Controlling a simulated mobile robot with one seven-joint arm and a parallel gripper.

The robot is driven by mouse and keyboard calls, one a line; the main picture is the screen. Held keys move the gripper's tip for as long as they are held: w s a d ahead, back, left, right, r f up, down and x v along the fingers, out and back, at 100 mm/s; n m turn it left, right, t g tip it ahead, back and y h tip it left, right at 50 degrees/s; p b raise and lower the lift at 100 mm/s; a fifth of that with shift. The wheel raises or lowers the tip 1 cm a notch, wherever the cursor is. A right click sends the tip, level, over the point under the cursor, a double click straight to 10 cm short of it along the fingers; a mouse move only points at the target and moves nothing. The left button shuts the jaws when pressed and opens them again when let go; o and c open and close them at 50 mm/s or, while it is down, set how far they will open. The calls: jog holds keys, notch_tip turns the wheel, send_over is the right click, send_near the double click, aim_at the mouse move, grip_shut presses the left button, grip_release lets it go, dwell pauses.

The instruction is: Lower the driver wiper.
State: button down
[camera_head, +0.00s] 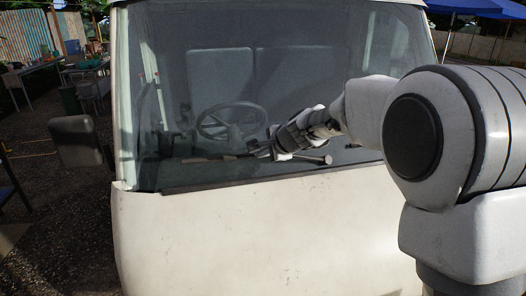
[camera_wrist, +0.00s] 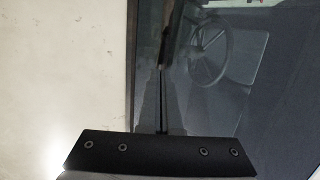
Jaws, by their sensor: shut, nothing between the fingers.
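The windshield (camera_head: 290,80) of a cream van fills the middle of the head view, with a steering wheel (camera_head: 230,120) behind the glass. A dark wiper (camera_head: 208,160) lies nearly level low across the glass, below the wheel; I cannot tell whether it touches the glass. In the wrist view the wiper (camera_wrist: 174,38) runs up from my fingertips. My gripper (camera_head: 254,149) is shut and empty at the wiper, its fingers (camera_wrist: 162,72) together and pointing along it. Whether they touch it is unclear. My gripper and wrist hide part of the wiper.
The van's cream front panel (camera_head: 260,230) lies below the windshield, with a dark strip (camera_head: 270,177) along the glass edge. A side mirror (camera_head: 75,141) sticks out at the left. Tables (camera_head: 40,68) stand farther back on the left. A blue canopy (camera_head: 480,8) is at the upper right.

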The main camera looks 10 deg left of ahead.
aim_at(252, 154)
jog(key=shift+x, duration=0.8)
jog(key=x, duration=0.6)
jog(key=shift+w+a, duration=0.15)
jog(key=shift+a, duration=0.45)
jog(key=shift+f, duration=0.1)
jog(key=shift+r+p, duration=0.25)
jog(key=shift+p, duration=0.1)
